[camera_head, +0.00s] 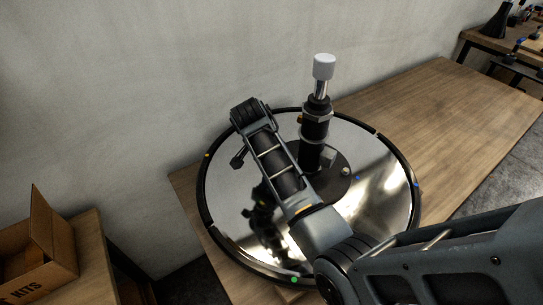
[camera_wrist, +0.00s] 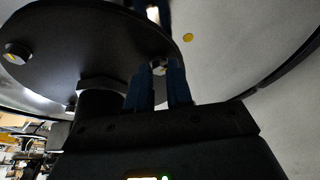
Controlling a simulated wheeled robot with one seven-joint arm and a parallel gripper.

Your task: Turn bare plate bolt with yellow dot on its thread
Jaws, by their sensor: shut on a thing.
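In the wrist view, my gripper (camera_wrist: 159,70) has its two blue fingers on either side of a small pale bolt (camera_wrist: 158,67) at the edge of the dark round plate (camera_wrist: 90,35). The fingers are shut on this bolt; its thread and any dot on it are too small and shaded to make out. A hex bolt (camera_wrist: 17,52) with a small yellowish mark on its end is at the left of the plate. In the head view, my arm hides the fingertips; a bolt end (camera_head: 346,171) shows at the right of the plate (camera_head: 335,190).
A grey-capped column (camera_head: 316,130) rises from the plate. The shiny round base (camera_head: 385,195) lies on a wooden table (camera_head: 450,115). A yellow dot (camera_wrist: 187,37) is on the base beyond the fingers. A dark nut and post (camera_wrist: 100,88) stand close left of my fingers. A carton (camera_head: 40,255) is at left.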

